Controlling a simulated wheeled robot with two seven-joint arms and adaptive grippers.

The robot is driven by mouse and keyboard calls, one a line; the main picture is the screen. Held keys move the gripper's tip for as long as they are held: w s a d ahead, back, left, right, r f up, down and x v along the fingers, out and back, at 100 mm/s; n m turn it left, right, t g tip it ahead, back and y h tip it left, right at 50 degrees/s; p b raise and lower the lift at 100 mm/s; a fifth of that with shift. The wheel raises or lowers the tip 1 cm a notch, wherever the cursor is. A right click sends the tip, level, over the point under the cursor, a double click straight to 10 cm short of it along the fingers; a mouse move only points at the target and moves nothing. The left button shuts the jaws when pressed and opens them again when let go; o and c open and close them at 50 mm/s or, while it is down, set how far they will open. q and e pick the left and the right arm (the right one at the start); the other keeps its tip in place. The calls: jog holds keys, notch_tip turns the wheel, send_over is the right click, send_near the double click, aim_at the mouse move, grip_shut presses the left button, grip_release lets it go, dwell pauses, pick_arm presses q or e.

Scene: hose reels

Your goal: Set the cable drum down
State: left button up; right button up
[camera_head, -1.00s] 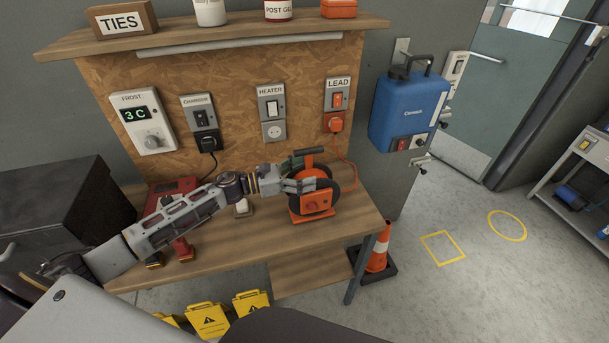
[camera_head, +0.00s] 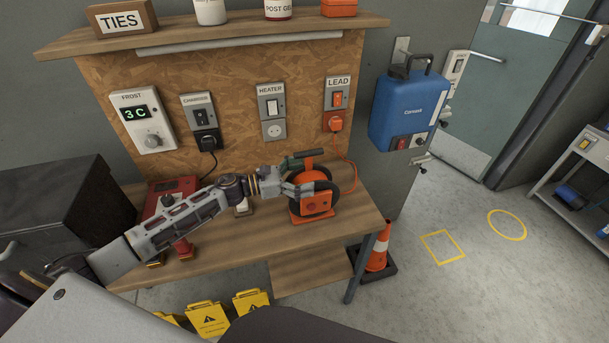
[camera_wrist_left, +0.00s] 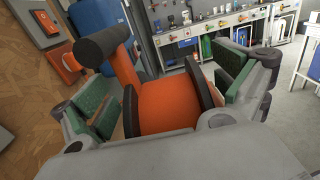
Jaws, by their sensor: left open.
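The orange cable drum (camera_head: 311,206) with black rims and a dark handle stands upright on the wooden workbench (camera_head: 345,225), near its right end. Its orange cord (camera_head: 353,166) runs up to a plug under the LEAD switch (camera_head: 338,94). My left gripper (camera_head: 303,176) is at the drum, open, with one finger on either side of it. In the left wrist view the drum (camera_wrist_left: 170,105) lies between the green finger pads, with space beside them. Contact under the drum is partly hidden. My right gripper is not in view.
A red case (camera_head: 165,196) and a red-and-black tool (camera_head: 183,249) lie on the bench left of the drum. A blue case (camera_head: 402,110) hangs at right. A traffic cone (camera_head: 378,250) and yellow signs (camera_head: 208,320) stand on the floor. Bench front right is clear.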

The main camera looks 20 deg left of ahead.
pick_arm(q)
jog(key=shift+r, duration=0.15)
jog(key=shift+s+a, duration=0.25)
jog(key=shift+a, duration=0.15)
jog(key=b+v, duration=0.2)
jog(key=v, duration=0.9)
dwell(0.6)
